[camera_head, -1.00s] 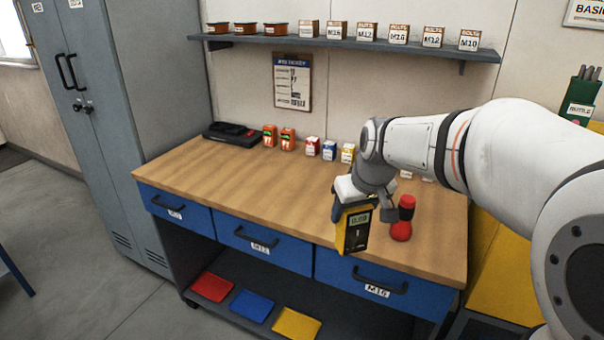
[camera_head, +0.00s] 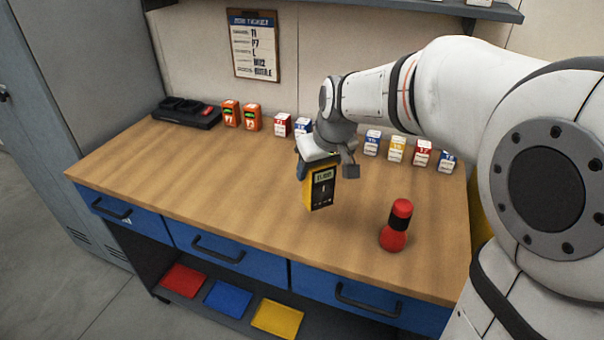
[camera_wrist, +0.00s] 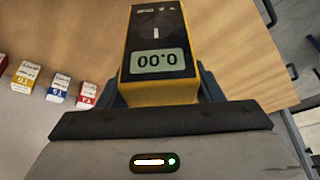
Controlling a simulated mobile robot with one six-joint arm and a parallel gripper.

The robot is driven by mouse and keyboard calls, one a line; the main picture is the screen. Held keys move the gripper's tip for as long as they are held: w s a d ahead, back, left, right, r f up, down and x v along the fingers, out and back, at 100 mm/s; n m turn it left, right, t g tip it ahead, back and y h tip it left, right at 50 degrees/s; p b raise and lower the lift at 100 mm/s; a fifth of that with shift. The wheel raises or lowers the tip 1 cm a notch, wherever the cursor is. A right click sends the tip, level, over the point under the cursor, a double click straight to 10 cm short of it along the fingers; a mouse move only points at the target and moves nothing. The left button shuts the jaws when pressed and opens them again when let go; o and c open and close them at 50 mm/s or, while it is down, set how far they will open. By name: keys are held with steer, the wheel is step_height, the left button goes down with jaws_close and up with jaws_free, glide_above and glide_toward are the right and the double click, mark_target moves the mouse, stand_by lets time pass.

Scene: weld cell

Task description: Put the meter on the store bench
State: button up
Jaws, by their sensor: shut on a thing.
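The meter (camera_head: 321,187) is yellow and black with a small display. My gripper (camera_head: 304,170) is shut on it and holds it upright over the wooden top of the bench (camera_head: 200,183). I cannot tell for sure whether its lower end touches the wood. In the wrist view the meter (camera_wrist: 158,45) sits between the two fingers of my gripper (camera_wrist: 160,88), its display reading 0.00 upside down. The fingertips are partly hidden behind the meter.
A red and black bottle-like object (camera_head: 396,226) stands right of the meter. Small labelled boxes (camera_head: 397,149) line the back, with orange units (camera_head: 240,115) and a black charger-like tray (camera_head: 186,112) at left. The left and front-middle bench top is clear. Blue drawers (camera_head: 225,250) are below.

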mark_target(320, 189)
steer(key=f, duration=0.6)
steer(key=shift+w+d+f, duration=0.1)
steer(key=shift+d+f, duration=0.2)
steer(key=shift+f, duration=0.05)
steer(key=shift+f, duration=0.1)
steer(key=o, duration=1.2)
steer(key=shift+r, duration=0.25)
steer(key=v, duration=1.1)
steer(key=shift+r, duration=0.15)
steer(key=s+d+f+m, duration=0.1)
steer(key=s+d+f, duration=0.1)
steer(key=s, duration=0.3)
steer(key=s+d+f+m+g+h, duration=0.1)
steer(key=s+d+f+m, duration=0.1)
steer(key=s, duration=0.4)
steer(key=s+d+f+m, duration=0.1)
steer(key=s+d+f, duration=0.2)
steer(key=s, duration=0.3)
steer(key=shift+s+d+f+m+g+h, duration=0.15)
steer(key=shift+d+m+g+h, duration=0.2)
steer(key=shift+d, duration=0.4)
